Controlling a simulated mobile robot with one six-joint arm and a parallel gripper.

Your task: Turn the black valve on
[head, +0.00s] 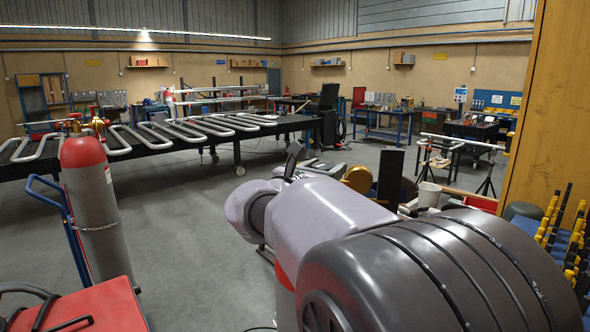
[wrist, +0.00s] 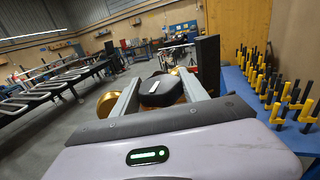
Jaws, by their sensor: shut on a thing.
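The black valve (wrist: 162,91) has a rounded black handle with a small white mark on top. It sits between the two grey fingers of my gripper (wrist: 160,78) in the wrist view, and the gripper is shut on it. A gold-coloured part (wrist: 107,103) shows left of the fingers, and more gold shows just behind the black handle. In the head view my own arm covers most of this area, and a gold disc (head: 358,179) shows just beyond my wrist. The valve's lower part is hidden.
A grey gas cylinder with a red top (head: 95,210) stands on a blue trolley at left. Long tables with serpentine coils (head: 150,135) lie beyond. A blue rack with yellow and black clamps (wrist: 265,90) is close on the right. The middle floor is clear.

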